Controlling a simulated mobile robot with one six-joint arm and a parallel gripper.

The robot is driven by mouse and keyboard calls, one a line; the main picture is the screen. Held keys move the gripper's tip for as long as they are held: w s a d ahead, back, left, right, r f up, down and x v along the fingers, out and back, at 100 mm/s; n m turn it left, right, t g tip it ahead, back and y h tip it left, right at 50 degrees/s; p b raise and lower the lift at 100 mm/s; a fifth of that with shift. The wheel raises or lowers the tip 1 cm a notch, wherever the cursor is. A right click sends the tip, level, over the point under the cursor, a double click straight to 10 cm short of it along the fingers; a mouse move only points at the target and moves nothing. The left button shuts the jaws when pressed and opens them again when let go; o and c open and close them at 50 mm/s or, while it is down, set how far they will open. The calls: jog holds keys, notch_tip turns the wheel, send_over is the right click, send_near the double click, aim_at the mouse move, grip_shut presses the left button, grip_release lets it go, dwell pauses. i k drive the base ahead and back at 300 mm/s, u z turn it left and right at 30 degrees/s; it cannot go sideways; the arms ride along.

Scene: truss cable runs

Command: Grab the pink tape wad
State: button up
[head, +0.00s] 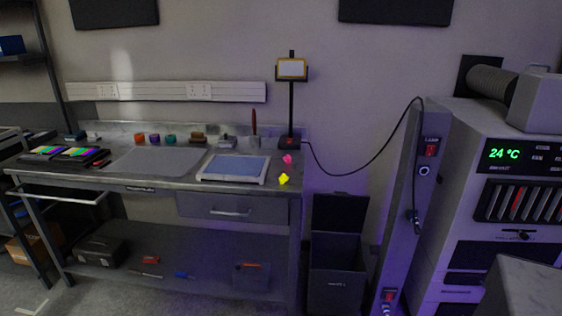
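The pink tape wad (287,159) is a small, crumpled bright pink lump on the workbench top (190,181), near the bench's right end. It lies between the lamp base and a yellow wad (284,179), which sits closer to the bench's front edge. The pink wad shows clear of other things, with nothing covering it. My gripper is not in view.
A white-framed blue panel (234,168) lies just left of the wads. A lamp (291,69) on a post stands behind them, its cable running right to a grey column (403,190). An open-lidded bin (337,262) stands on the floor right of the bench.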

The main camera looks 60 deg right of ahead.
aim_at(287, 158)
jog(key=z, duration=0.05)
jog(key=i, duration=2.5)
jog(key=z, duration=1.1)
jog(key=k, duration=0.3)
jog(key=z, duration=0.6)
